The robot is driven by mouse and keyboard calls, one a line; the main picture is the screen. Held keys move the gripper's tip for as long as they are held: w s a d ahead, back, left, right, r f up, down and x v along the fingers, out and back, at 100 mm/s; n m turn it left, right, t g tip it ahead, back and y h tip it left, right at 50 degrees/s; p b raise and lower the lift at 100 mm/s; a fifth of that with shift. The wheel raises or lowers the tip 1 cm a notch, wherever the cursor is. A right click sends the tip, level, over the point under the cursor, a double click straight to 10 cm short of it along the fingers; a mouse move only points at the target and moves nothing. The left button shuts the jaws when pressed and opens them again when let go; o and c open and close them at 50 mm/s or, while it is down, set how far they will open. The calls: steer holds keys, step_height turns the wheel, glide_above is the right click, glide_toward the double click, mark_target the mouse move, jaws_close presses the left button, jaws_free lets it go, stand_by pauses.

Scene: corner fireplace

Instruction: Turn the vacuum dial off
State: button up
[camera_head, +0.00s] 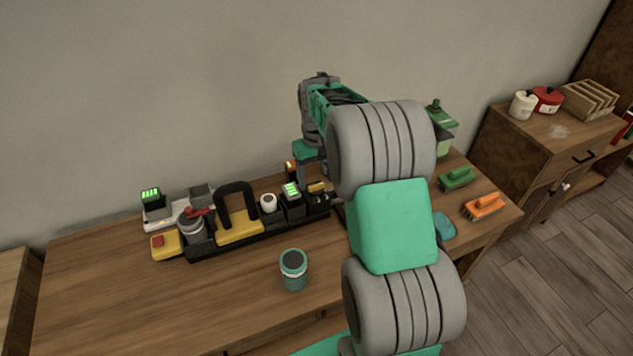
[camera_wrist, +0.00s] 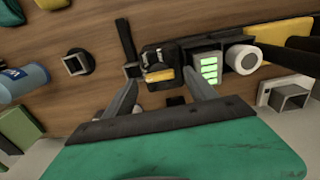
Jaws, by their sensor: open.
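A long black tray (camera_head: 258,239) stands on the wooden table, with a black-handled yellow block (camera_head: 240,231) in it. A grey round part with a red piece on top (camera_head: 192,222) sits at its left end; I cannot tell for sure which part is the vacuum dial. A white round knob-like piece (camera_head: 268,203) also shows in the wrist view (camera_wrist: 243,57), beside a green-lit battery (camera_wrist: 208,70). My gripper (camera_wrist: 160,88) is open and empty above the tray's right end. A small black and yellow piece (camera_wrist: 158,68) lies between and beyond its fingertips.
A charger with a battery (camera_head: 153,207) is at the left. A green brush (camera_head: 457,178) and an orange brush (camera_head: 485,206) lie at the right. The table's front left is clear.

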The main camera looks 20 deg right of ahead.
mark_target(316, 186)
step_height(316, 186, up, 6)
steer(key=shift+f, duration=0.1)
steer(key=shift+s, duration=0.1)
steer(key=s+a+t, duration=0.1)
steer(key=s+a, duration=0.4)
steer(key=s, duration=0.5)
steer(key=s+a+r+t, duration=0.1)
steer(key=s+a+t, duration=0.1)
steer(key=s+a, duration=0.4)
steer(key=s, duration=0.5)
steer(key=shift+a+r, duration=0.2)
steer(key=shift+r, duration=0.05)
steer(key=shift+c, duration=0.5)
